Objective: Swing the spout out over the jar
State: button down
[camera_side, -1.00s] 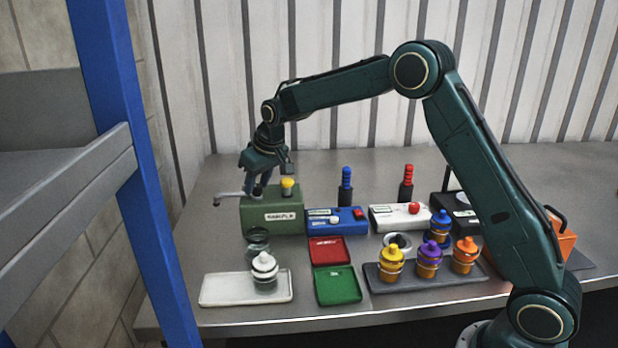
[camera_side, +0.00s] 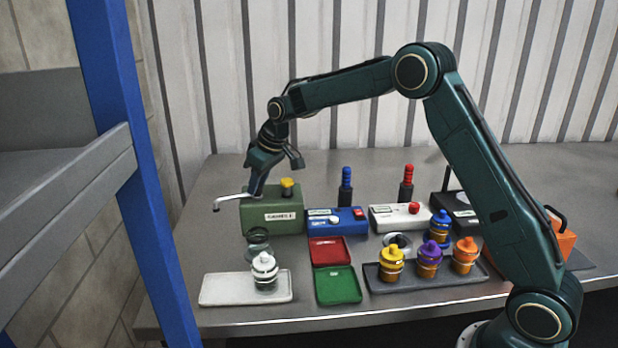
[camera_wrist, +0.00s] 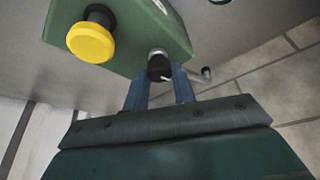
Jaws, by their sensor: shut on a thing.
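The green SAMPLE box (camera_side: 272,214) stands at the back left of the bench with a yellow button (camera_side: 286,187) on top. Its thin silver spout (camera_side: 232,200) points left, past the box's side, with its bent tip over bare bench. My gripper (camera_side: 255,193) is at the box's top left, shut on the spout's dark knob (camera_wrist: 160,67), between my blue fingertips (camera_wrist: 160,80) in the wrist view. Most of the spout is hidden there behind my finger. The open glass jar (camera_side: 257,243) stands in front of the box, to the right of the spout's tip.
A white tray (camera_side: 218,290) with a white-capped jar (camera_side: 264,271) lies in front. Red (camera_side: 329,251) and green (camera_side: 338,285) trays, a blue box (camera_side: 336,222) and a white box (camera_side: 399,216) lie right. Coloured capped jars stand on a dark tray (camera_side: 430,277).

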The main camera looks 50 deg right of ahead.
jog(key=n+y, duration=0.1)
jog(key=n, duration=0.1)
jog(key=n+g, duration=0.1)
jog(key=n, duration=0.2)
jog(key=shift+w+d+y, duration=0.1)
jog(key=shift+d+y, duration=0.1)
jog(key=shift+y, duration=0.2)
jog(key=n, duration=0.2)
jog(key=n+g+y, duration=0.1)
jog(key=n, duration=0.2)
jog(key=shift+g, duration=0.3)
jog(key=shift+n, duration=0.3)
jog(key=c, duration=1.1)
grip_release()
jog(key=shift+c, duration=0.2)
jog(key=shift+d+r, duration=0.1)
jog(key=shift+r, duration=0.2)
jog(key=shift+d+r, duration=0.1)
jog(key=shift+r, duration=0.25)
jog(key=shift+v, duration=0.85)
jog(key=s+d, duration=0.4)
jog(key=d, duration=0.7)
jog(key=shift+s+d, duration=0.15)
jog(key=shift+s, duration=0.1)
